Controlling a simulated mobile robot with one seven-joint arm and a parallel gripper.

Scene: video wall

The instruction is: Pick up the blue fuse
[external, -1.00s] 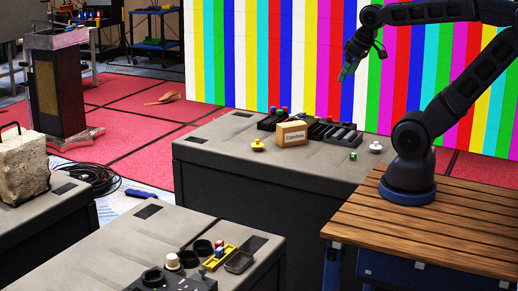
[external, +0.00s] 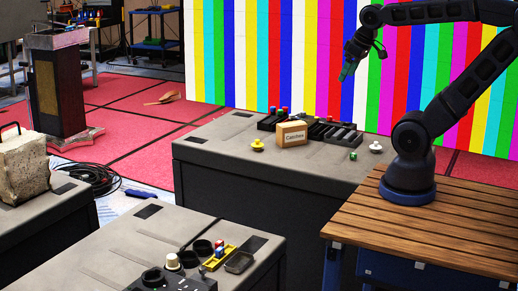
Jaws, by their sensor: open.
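A small blue piece (external: 285,111) stands at the black tray on the far grey table, beside a red one (external: 272,111). Another small blue piece (external: 219,244) is in the yellow tray (external: 228,256) on the near table. I cannot tell which is the blue fuse at this size. My gripper (external: 347,73) hangs in the air above the far table, in front of the striped wall, pointing down and left. It is open and apart from both blue pieces, with nothing visible in it.
A carton (external: 291,134) stands in front of the black trays (external: 341,136). A yellow knob-like piece (external: 257,145), a green cube (external: 353,156) and a white piece (external: 376,147) are nearby. The far table's left part is bare. Dark round containers (external: 203,247) stand on the near table.

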